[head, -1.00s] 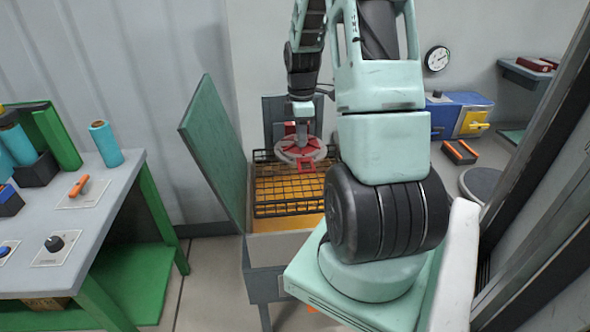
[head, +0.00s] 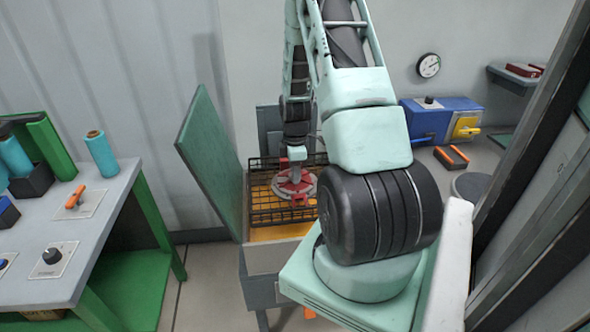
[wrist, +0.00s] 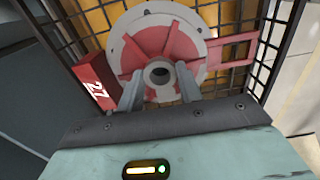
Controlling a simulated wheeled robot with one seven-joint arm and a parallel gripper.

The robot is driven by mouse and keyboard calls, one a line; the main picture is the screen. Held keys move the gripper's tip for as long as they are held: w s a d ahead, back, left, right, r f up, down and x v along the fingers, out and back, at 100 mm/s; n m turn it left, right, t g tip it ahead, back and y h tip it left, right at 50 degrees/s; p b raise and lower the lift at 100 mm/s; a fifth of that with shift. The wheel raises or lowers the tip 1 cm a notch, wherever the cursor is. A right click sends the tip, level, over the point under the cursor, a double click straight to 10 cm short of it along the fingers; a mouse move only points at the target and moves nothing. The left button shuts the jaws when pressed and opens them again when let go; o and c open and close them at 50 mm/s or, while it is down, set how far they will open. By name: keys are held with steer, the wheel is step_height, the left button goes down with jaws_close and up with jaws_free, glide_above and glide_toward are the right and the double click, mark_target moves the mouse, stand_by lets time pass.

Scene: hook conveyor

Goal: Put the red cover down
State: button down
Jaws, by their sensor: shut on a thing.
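The red cover (head: 296,186) is a round grey disc with red spokes, a hub and a red side handle. In the wrist view the cover (wrist: 160,50) fills the upper middle, with a red block marked with white digits (wrist: 97,80) at its left edge. My gripper (head: 296,168) is above the cover. In the wrist view its two grey fingers (wrist: 160,88) are shut on the cover around the hub. A black wire basket (head: 262,208) lies below the cover, over a yellow surface. I cannot tell whether the cover touches the mesh.
A green lid (head: 207,160) stands open left of the basket's tank (head: 268,260). A workbench (head: 90,232) with knobs and cyan cylinders is at the left. A blue box (head: 440,118) and an orange-black item (head: 452,157) sit at the back right.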

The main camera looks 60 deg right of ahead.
steer(key=c, duration=1.4)
jaws_free()
steer(key=shift+f, duration=0.2)
steer(key=o, duration=0.5)
steer(key=shift+c, duration=0.2)
steer(key=shift+r, duration=0.1)
step_height(320, 180, up, 12)
steer(key=b, duration=0.3)
steer(key=shift+r, duration=0.15)
